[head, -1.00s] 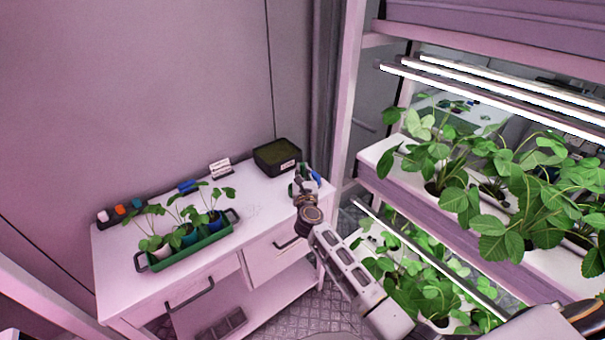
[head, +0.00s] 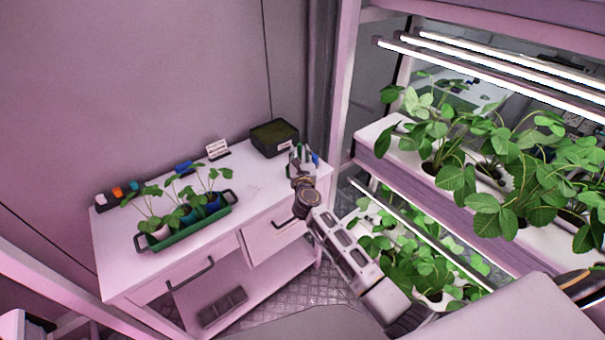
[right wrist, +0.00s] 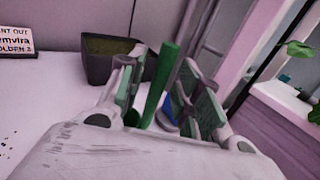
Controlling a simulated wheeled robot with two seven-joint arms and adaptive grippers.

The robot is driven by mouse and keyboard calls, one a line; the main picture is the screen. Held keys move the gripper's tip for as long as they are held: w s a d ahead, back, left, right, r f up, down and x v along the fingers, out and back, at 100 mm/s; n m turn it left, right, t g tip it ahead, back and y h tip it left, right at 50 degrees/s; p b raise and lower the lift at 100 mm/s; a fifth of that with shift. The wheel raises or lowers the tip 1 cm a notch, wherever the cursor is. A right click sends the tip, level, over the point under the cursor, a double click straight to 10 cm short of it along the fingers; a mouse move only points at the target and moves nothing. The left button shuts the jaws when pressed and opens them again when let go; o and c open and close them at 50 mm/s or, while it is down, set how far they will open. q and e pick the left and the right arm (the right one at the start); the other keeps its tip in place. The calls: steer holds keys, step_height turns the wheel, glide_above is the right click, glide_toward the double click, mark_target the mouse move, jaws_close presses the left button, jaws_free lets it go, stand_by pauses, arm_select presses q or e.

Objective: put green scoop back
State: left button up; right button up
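The green scoop shows as a long green handle (right wrist: 162,85) standing slightly tilted between the fingers of my right gripper in the right wrist view. My right gripper (head: 303,153) is over the right end of the white table. In the right wrist view its fingers (right wrist: 168,92) stand apart on both sides of the handle, with a gap at the right finger. The scoop's lower end is hidden behind the gripper body. A blue item (right wrist: 168,108) shows behind the handle, partly hidden. My left gripper is not in view.
A dark box of soil (head: 252,143) stands behind the gripper, with a label card (head: 217,149) to its left. A green tray (head: 190,234) holds potted seedlings on the white table (head: 120,275). The plant rack (head: 400,170) rises close on the right.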

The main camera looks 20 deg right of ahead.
steer(key=b+v, duration=0.1)
steer(key=v, duration=1)
stand_by(0.3)
